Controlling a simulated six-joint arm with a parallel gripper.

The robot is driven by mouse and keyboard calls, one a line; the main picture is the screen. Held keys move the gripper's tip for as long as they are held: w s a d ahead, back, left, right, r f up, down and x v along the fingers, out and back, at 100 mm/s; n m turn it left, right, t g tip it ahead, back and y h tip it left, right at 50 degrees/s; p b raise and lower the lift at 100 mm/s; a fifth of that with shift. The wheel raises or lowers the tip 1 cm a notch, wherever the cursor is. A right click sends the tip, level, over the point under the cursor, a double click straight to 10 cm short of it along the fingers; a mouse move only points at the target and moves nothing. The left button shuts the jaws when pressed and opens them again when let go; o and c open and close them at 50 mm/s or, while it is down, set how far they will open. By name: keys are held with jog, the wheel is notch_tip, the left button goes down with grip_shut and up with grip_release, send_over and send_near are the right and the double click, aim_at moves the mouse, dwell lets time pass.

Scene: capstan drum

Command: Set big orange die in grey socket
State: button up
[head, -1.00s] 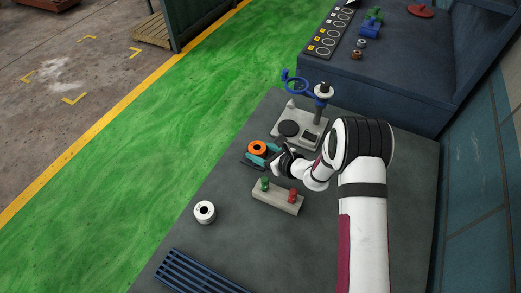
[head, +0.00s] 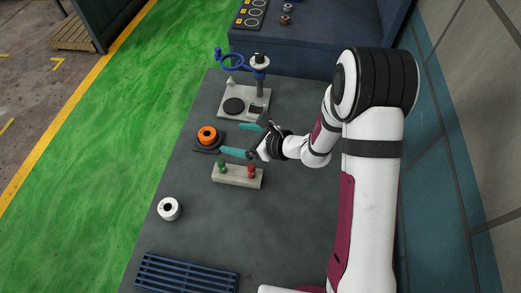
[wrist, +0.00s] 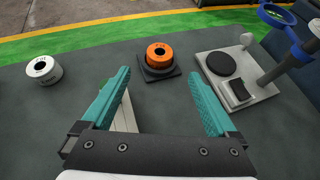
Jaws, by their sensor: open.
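The big orange die (head: 207,134) is a ring with a dark centre hole. It sits upright on a dark grey round seat with a square base plate, which I take for the socket (head: 207,150); how deep it sits is hidden. In the wrist view the orange die (wrist: 159,53) and the socket (wrist: 160,73) are ahead, beyond the fingertips. My gripper (head: 231,138) is open and empty, its teal fingers apart, just right of the die and clear of it. The fingers also frame the wrist view (wrist: 157,75).
A white die (head: 169,208) stands at the table's left. A pale block (head: 238,182) with green and red knobs lies below my gripper. A grey stand with a blue ring (head: 258,101) is behind. A blue slatted rack (head: 187,273) lies in front. The table centre is clear.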

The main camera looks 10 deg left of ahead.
jog(key=s+d+r+n+g, duration=0.2)
jog(key=s+r+n+g, duration=0.2)
jog(key=s+r+n, duration=0.65)
jog(key=s+d+r+n+h, duration=0.3)
jog(key=s+d+n+h, duration=0.3)
jog(key=s+d, duration=0.9)
jog(key=d+h, duration=0.3)
jog(key=shift+s+r+g+h, duration=0.15)
jog(key=shift+s+g+h, duration=0.15)
jog(key=shift+s+g, duration=0.1)
